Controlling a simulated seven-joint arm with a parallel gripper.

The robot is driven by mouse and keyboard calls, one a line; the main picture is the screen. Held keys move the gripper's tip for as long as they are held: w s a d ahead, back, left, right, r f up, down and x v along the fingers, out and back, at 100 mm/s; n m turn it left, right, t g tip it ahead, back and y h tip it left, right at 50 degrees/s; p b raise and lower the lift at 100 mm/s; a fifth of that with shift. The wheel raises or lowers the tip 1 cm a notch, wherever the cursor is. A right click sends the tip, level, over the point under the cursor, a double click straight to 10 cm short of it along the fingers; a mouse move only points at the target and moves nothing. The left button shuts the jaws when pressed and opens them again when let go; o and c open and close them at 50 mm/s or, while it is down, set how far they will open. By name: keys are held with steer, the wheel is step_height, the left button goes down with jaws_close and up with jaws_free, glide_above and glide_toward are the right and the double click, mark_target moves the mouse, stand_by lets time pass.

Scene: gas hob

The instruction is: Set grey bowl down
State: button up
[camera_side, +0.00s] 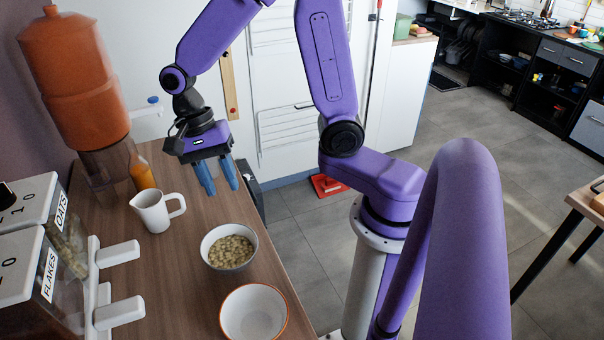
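A grey bowl (220,264) filled with pale flakes or oats stands upright on the wooden counter (188,275). A second, white bowl (253,312) with an orange rim stands just in front of it, looks empty, and is partly cut off by the bottom edge. My gripper (221,188) hangs above and behind the grey bowl, with its blue fingers pointing down. The fingers are apart with nothing between them, and the gripper does not touch either bowl.
A white jug (155,212) stands left of the grey bowl, with an orange bottle (142,172) behind it. An orange-brown dispenser (72,75) and OATS and FLAKES dispensers (40,275) with white levers (118,312) line the left. The counter's right edge is close to the bowls.

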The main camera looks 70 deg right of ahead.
steer(key=s+d+r+n+t, duration=0.1)
steer(key=s+n, duration=0.7)
steer(key=n, duration=0.4)
steer(key=s+d+r+n+t, duration=0.2)
steer(key=s+n, duration=0.6)
steer(key=n, duration=0.5)
steer(key=shift+d+n+h, duration=0.25)
steer(key=shift+n+h, duration=0.05)
